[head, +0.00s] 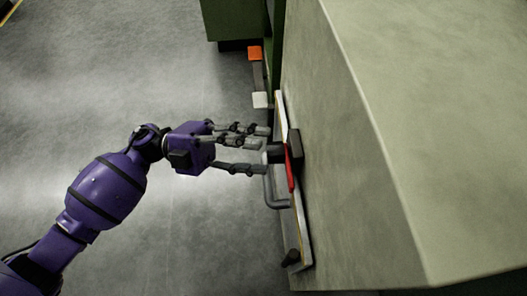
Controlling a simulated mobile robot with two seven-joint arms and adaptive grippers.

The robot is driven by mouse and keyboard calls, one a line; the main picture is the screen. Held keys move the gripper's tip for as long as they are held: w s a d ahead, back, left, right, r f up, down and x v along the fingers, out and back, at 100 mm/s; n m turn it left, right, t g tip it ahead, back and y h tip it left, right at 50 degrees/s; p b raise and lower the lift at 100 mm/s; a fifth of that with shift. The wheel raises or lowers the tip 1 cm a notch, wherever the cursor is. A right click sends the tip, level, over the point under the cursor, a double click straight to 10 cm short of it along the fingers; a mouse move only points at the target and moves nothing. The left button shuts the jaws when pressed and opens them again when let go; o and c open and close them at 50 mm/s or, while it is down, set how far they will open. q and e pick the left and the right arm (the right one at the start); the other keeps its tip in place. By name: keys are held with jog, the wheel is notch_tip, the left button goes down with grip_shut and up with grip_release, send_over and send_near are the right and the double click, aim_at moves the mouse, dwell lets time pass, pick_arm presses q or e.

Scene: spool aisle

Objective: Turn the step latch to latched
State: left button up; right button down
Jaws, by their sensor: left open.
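The step latch (290,167) is on a narrow plate (303,229) fixed to the side of the large pale green cabinet. It has a dark block, a red strip and a grey bent handle (271,190). Its exact setting cannot be told from this angle. My left gripper (267,151) comes in from the left with its fingers spread, open, around or just beside the dark knob (275,153) of the latch. Whether the fingers touch it cannot be told. My right gripper is not in view.
The pale green cabinet (400,150) fills the right side. A dark green unit (228,20) stands at the top, with an orange piece (254,53) and a white piece (261,99) near it. A small dark knob (290,258) sits low on the plate. The grey floor at left is clear.

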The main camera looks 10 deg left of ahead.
pick_arm(q)
jog(key=shift+x, duration=1.1)
jog(key=shift+s+f, duration=0.1)
jog(key=shift+f, duration=0.1)
grip_shut()
